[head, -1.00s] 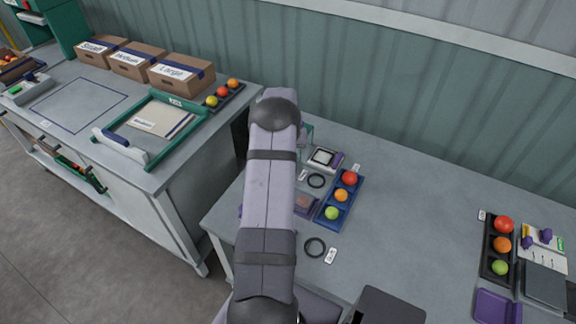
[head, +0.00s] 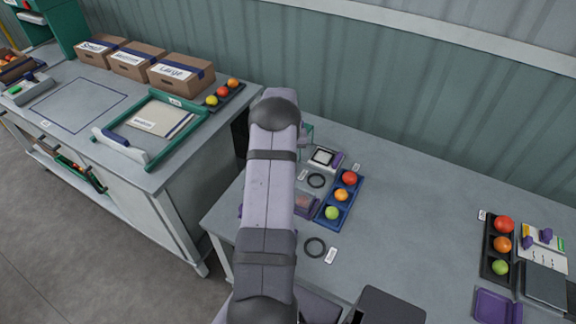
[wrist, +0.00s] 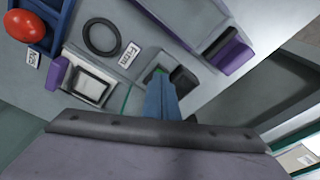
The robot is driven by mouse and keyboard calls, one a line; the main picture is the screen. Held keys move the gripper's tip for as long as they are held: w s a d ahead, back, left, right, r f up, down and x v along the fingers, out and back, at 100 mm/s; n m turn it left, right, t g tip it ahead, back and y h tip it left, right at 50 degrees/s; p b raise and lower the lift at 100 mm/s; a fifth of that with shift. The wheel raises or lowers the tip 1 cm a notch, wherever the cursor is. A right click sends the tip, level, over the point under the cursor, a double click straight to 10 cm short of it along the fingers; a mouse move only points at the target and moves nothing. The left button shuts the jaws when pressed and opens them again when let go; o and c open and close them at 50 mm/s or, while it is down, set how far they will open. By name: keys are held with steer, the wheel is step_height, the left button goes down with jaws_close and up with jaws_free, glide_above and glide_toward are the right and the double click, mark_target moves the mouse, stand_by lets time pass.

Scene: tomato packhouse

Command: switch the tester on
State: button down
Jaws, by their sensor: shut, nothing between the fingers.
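A small device with a white square plate in a dark frame (head: 323,157) and a purple block beside it stands right of my arm in the head view. It also shows left of centre in the wrist view (wrist: 91,84). I cannot tell for certain that this is the tester, and no switch can be clearly made out. My gripper (wrist: 160,92) is shut and empty in the wrist view, pointing at the bench near a dark block (wrist: 184,80) and a green edge. I cannot tell whether it touches them. In the head view my arm hides the gripper.
A dark ring (wrist: 101,37) and a "Firm" label (wrist: 128,56) lie close by. A blue tray (head: 322,217) holds red, orange and green tomatoes. A purple-topped part (wrist: 232,53) lies right in the wrist view. The bench middle (head: 420,210) is clear; the wall stands behind.

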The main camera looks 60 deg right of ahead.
steer(key=shift+f+b, duration=0.4)
steer(key=shift+f, duration=0.25)
steer(key=shift+r, duration=0.2)
step_height(320, 180, up, 7)
steer(key=p, duration=0.4)
steer(key=shift+f, duration=0.15)
stand_by(0.5)
stand_by(0.4)
steer(key=w+a+r+n, duration=0.2)
steer(key=w+a+r, duration=0.15)
steer(key=a, duration=0.55)
steer(key=w+a+r+n+y, duration=0.15)
steer(key=w+a, duration=0.25)
steer(key=a, duration=0.5)
steer(key=w+a+r+n, duration=0.2)
steer(key=w+a+r, duration=0.2)
steer(key=a, duration=0.5)
steer(key=s+a+n, duration=0.2)
steer(key=s+a, duration=0.2)
steer(key=a, duration=0.4)
steer(key=s+a+r+n, duration=0.1)
steer(key=s+a+n, duration=0.1)
steer(key=s+a, duration=0.3)
steer(key=s+a+n+g, duration=0.1)
steer(key=s+a, duration=0.4)
steer(key=a, duration=0.6)
steer(key=shift+r+n, duration=0.3)
steer(key=shift+n, duration=0.45)
